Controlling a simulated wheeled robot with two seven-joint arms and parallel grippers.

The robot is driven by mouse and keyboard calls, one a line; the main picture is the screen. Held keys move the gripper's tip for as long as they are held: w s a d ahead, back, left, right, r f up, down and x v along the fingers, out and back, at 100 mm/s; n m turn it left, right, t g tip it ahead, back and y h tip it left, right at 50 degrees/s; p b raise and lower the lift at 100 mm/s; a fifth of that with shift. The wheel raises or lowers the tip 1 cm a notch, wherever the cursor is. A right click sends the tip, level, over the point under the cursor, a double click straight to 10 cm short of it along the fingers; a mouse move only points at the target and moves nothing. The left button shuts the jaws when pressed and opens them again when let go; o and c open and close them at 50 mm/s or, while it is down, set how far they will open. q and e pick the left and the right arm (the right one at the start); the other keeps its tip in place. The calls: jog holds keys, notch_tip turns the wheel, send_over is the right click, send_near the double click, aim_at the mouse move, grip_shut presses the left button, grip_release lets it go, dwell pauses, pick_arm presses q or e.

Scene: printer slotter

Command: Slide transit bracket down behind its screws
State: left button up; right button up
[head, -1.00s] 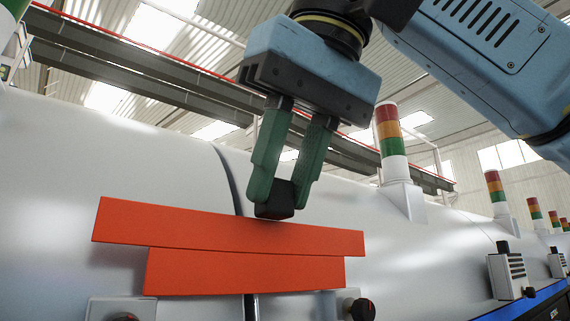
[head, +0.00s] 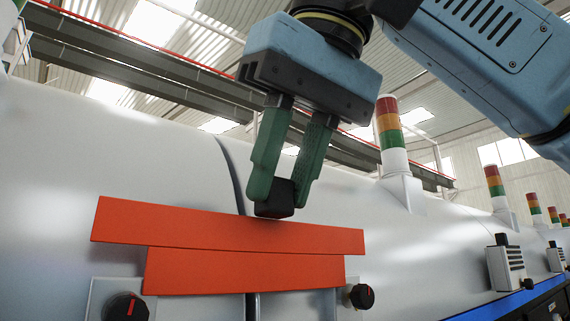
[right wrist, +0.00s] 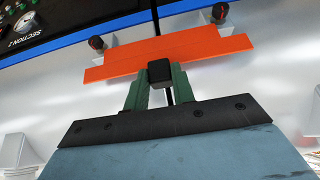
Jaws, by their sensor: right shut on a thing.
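The orange-red transit bracket (head: 200,233) has a wide upper strip and a narrower lower plate, held against the pale machine front with a slight tilt. My right gripper (head: 283,190) is shut on the black grip block (head: 274,200) at the bracket's top edge. Two dark screw knobs with red marks, left (head: 126,307) and right (head: 361,296), sit below the strip's overhanging ends, beside the lower plate. In the right wrist view the bracket (right wrist: 200,42) lies beyond the block, knobs clear of its far edge. Contact behind the bracket is hidden. My left gripper is not in view.
The machine's rounded white casing (head: 60,160) fills the background, with a dark seam behind the bracket. Signal towers (head: 391,135) and small vented boxes (head: 507,268) stand to the right. A blue rail (head: 480,308) runs along the lower right.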

jog(key=shift+f+b, duration=1.2)
jog(key=shift+f, duration=0.4)
jog(key=o, duration=1.1)
jog(key=shift+c, duration=0.2)
jog(key=p+v, duration=0.6)
jog(key=v, duration=0.7)
jog(key=shift+r, duration=0.2)
